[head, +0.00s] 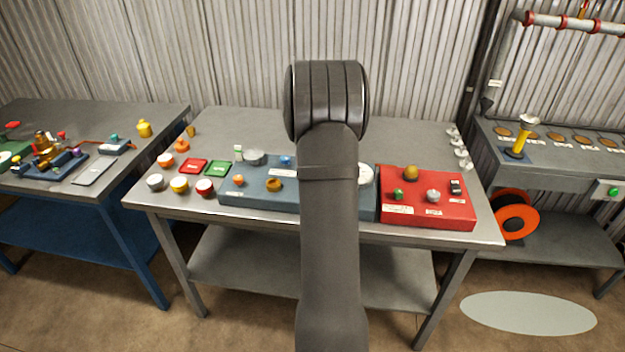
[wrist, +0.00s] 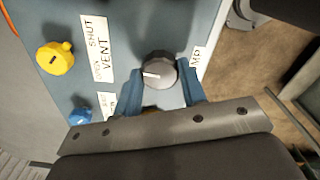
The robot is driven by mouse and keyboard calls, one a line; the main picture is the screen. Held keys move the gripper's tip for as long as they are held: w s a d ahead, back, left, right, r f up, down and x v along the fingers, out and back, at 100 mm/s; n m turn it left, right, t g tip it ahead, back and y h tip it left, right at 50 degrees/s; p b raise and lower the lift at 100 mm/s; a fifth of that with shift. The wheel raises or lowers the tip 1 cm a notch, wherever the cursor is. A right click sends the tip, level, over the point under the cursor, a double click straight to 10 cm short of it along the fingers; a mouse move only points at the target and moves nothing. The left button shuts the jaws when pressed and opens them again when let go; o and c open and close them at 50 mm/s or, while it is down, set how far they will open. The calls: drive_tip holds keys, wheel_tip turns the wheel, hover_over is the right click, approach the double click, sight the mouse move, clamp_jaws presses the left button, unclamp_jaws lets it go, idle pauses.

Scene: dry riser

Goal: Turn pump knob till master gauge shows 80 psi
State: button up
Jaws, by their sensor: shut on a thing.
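The grey round pump knob (wrist: 158,69) shows in the wrist view, with a white pointer line toward the left of the picture. A partly covered label (wrist: 196,62) ending in "MP" is beside it. My gripper (wrist: 161,79) has its two blue fingers on either side of the knob, shut on it. In the head view my arm hides the gripper and the knob. A white round dial (head: 367,175), perhaps the master gauge, shows partly behind my arm on the blue-grey panel (head: 258,200). Its reading cannot be made out.
A yellow knob (wrist: 55,58) stands by a "SHUT VENT" label (wrist: 97,48), with a blue knob (wrist: 80,117) nearby. A red box (head: 430,212) with several knobs sits right of the panel. Loose caps and red and green tags lie to the left.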

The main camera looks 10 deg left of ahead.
drive_tip(key=m, duration=0.8)
drive_tip(key=shift+m, duration=0.3)
drive_tip(key=m, duration=1.2)
drive_tip(key=shift+m, duration=0.3)
drive_tip(key=m, duration=0.4)
drive_tip(key=shift+m, duration=0.3)
drive_tip(key=m, duration=0.4)
drive_tip(key=shift+m, duration=2)
